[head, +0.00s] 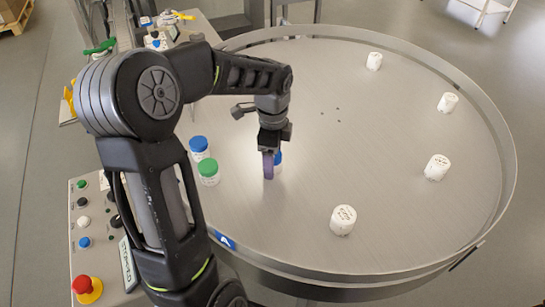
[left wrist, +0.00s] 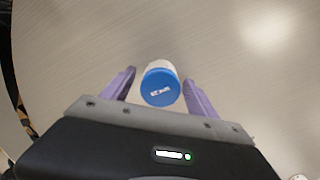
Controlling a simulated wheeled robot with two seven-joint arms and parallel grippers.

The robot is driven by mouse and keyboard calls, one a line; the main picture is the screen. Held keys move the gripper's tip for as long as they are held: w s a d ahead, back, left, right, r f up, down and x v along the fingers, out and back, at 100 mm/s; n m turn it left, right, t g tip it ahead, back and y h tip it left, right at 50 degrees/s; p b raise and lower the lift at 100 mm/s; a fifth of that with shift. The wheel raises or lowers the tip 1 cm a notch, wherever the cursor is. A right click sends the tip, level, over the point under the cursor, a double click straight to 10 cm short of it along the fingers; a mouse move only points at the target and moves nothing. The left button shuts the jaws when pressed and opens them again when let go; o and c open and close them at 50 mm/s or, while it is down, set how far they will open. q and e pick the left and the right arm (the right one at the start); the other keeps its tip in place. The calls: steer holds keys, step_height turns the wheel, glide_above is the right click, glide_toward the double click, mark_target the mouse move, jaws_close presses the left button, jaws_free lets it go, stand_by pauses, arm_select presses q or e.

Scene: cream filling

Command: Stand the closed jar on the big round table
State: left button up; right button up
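A white jar with a blue lid (left wrist: 160,88) stands between the two purple fingers of my left gripper (left wrist: 158,90). The fingers are spread, with a gap visible on both sides of the jar. In the head view my left gripper (head: 268,165) points down over the left part of the big round table (head: 330,75). Its fingers partly hide the blue-lidded jar (head: 278,158), which appears upright on the table surface. My right gripper is not in view.
Another blue-lidded jar (head: 199,147) and a green-lidded jar (head: 208,172) stand at the table's left edge. Several white containers, including one at the front (head: 343,219), stand along the right side. The table's middle is clear. A raised rim surrounds it.

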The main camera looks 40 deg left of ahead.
arm_select(q)
steer(key=shift+r, duration=0.1)
step_height(320, 180, up, 12)
steer(key=shift+b, duration=0.35)
stand_by(0.9)
